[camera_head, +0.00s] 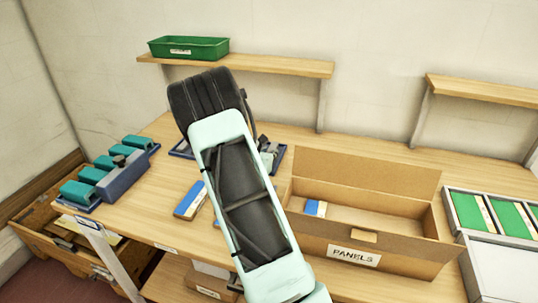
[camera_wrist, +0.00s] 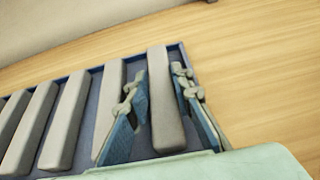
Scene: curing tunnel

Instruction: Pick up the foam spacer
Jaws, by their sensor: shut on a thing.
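Several long grey foam spacers lie side by side in a shallow blue tray (camera_wrist: 93,70) in the wrist view. The rightmost foam spacer (camera_wrist: 165,110) is between the two fingers of my gripper (camera_wrist: 159,80), which is shut on it. This spacer still sits within the tray, by its right edge; whether it is raised off the floor of the tray I cannot tell. In the head view my arm hides the gripper and most of the tray; a corner of the blue tray (camera_head: 181,150) shows behind the arm.
An open cardboard box marked PANELS (camera_head: 310,239) stands right of my arm. A blue-and-white block (camera_head: 190,200) lies left of it. A teal-topped fixture (camera_head: 124,176) is at the left. A green bin (camera_head: 188,48) sits on a wall shelf. Panels in a grey rack (camera_head: 490,238) are far right.

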